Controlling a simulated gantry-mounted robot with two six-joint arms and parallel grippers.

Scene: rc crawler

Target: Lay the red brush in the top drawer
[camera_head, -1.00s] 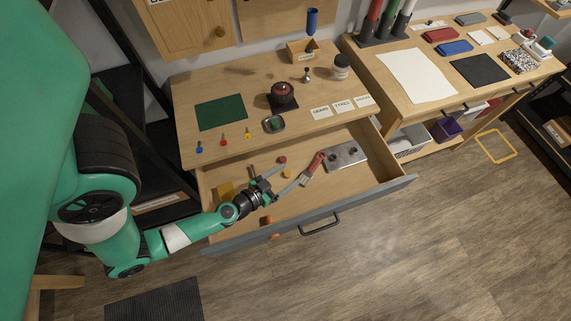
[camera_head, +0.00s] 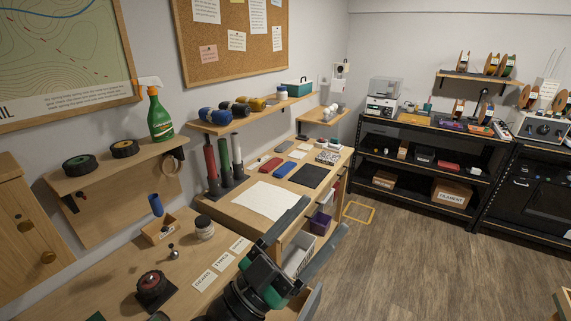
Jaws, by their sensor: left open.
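My left gripper (camera_head: 322,215) is large in the lower middle, its two dark fingers spread apart and pointing up and right. Nothing shows between them. Only a small corner of the open drawer (camera_head: 312,303) shows at the bottom edge beside my left arm. The inside of the drawer is out of view or hidden. I cannot make out a red brush in this view. A small red flat block (camera_head: 270,165) lies on the far bench, but I cannot tell what it is. My right gripper is not in view.
The far bench holds a white sheet (camera_head: 262,200), a dark mat (camera_head: 311,175) and upright tubes (camera_head: 237,157). The near bench holds a round dark-and-red part (camera_head: 152,284), a jar (camera_head: 204,228) and labels (camera_head: 222,262). Open floor (camera_head: 400,270) lies to the right.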

